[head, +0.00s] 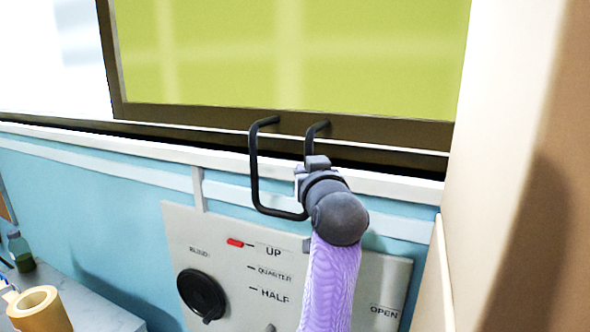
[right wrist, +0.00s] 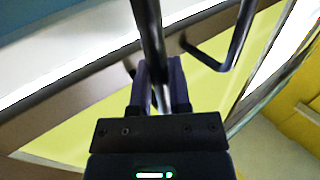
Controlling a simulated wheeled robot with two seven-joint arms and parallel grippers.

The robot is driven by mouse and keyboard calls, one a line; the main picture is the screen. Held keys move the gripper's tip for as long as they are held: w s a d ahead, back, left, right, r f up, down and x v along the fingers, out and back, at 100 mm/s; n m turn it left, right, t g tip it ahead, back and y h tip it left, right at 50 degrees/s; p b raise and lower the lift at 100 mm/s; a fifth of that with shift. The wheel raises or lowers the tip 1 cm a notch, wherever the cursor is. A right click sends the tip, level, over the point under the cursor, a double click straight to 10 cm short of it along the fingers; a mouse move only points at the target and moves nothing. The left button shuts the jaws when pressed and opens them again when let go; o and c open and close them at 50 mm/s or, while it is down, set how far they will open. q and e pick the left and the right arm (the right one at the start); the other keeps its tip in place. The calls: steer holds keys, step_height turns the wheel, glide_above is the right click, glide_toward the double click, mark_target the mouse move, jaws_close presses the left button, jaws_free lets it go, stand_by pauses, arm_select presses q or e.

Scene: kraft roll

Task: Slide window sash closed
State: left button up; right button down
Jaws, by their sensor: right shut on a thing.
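The window sash (head: 285,55) has a dark brown frame and a yellow-green pane. It fills the upper middle of the head view, with a bright gap to its left. A black U-shaped handle (head: 254,170) sticks out from its bottom rail. My right gripper (head: 310,172), on the purple arm, is at the right side of the handle. In the right wrist view its fingers (right wrist: 158,88) are shut on the black handle bar (right wrist: 150,35). The gripper hides part of the handle in the head view. My left gripper is not in view.
A grey panel (head: 225,235) with a black knob (head: 201,294) and printed labels is below the sill. A beige wall (head: 520,180) stands close on the right. A tan roll (head: 40,308) and a green bottle (head: 21,250) are at the lower left.

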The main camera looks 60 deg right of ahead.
mark_target(312, 134)
steer(key=shift+s+r, duration=0.1)
steer(key=shift+r, duration=0.05)
steer(key=c, duration=1)
jaws_free()
steer(key=o, duration=0.4)
steer(key=shift+s+d, duration=0.2)
steer(key=shift+w, duration=0.1)
steer(key=shift+a, duration=0.1)
steer(key=shift+r, duration=0.1)
step_height(312, 134, up, 10)
steer(key=p, duration=0.8)
steer(key=shift+p, duration=0.4)
steer(key=shift+f, duration=0.2)
